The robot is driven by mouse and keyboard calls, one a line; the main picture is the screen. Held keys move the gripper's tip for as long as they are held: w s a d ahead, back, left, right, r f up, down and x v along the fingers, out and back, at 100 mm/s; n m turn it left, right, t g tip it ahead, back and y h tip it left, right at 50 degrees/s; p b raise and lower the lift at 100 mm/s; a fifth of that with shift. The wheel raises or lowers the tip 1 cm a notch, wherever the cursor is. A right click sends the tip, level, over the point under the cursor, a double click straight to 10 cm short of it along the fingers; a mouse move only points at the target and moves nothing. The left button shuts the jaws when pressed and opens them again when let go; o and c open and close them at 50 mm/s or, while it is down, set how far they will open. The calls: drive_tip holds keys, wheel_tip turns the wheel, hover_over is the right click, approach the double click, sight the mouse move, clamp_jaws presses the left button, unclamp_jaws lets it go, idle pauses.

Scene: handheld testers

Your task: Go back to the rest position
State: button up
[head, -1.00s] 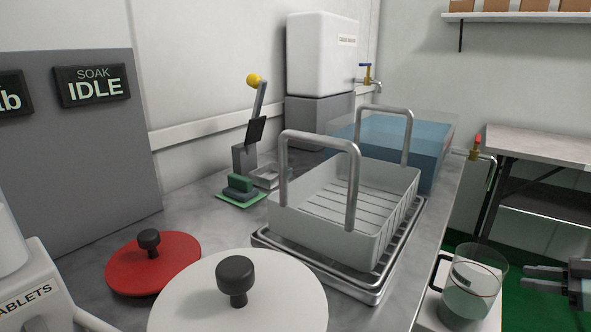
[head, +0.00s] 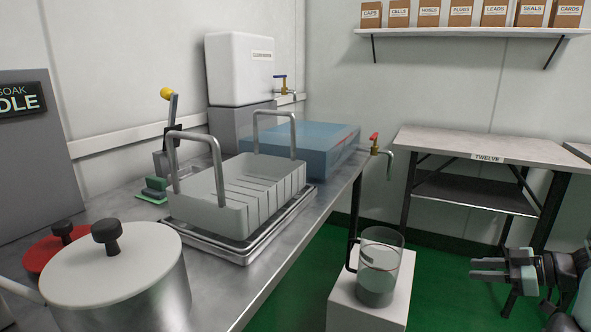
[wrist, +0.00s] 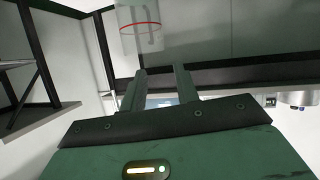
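My gripper (head: 474,268) is at the lower right of the head view, held out in the air over the green floor. Its two fingers point left and stand apart. In the wrist view the fingers (wrist: 160,70) show a gap with nothing held between them. The glass beaker (head: 380,265) with a red line stands on a white stand (head: 368,305), left of my gripper and apart from it. The beaker also shows upside down at the top of the wrist view (wrist: 140,32).
A steel bench (head: 215,285) runs along the left with pots, a white basket (head: 225,207) on a tray, and a blue tank (head: 325,150). A red-handled tap (head: 374,140) juts from its edge. A table marked TWELVE (head: 490,150) stands behind. Green floor is open between.

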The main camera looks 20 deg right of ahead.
drive_tip(key=w+a+r+m+g+h, duration=0.1)
drive_tip(key=w+a+r+h, duration=0.25)
drive_tip(key=w, duration=0.35)
drive_tip(key=w+a+r+m+g+h, duration=0.2)
drive_tip(key=w+a+h, duration=0.2)
drive_tip(key=w, duration=0.4)
drive_tip(key=s+a+r+n+g+y, duration=0.1)
drive_tip(key=s+a+r+g, duration=0.15)
drive_tip(key=s+a, duration=0.9)
drive_tip(key=s+a+r+n+g, duration=0.1)
drive_tip(key=s+a+n+g, duration=0.35)
drive_tip(key=a, duration=1.15)
drive_tip(key=s+a+r+m+g+y, duration=0.1)
drive_tip(key=s+a+r+g, duration=0.1)
drive_tip(key=s+a, duration=1)
drive_tip(key=w+r+p, duration=0.1)
drive_tip(key=r+p, duration=1.4)
drive_tip(key=w+a+r+p, duration=0.1)
drive_tip(key=w+r+p, duration=0.1)
drive_tip(key=r+p, duration=1.4)
drive_tip(key=shift+a+m, duration=0.25)
drive_tip(key=shift+m, duration=0.1)
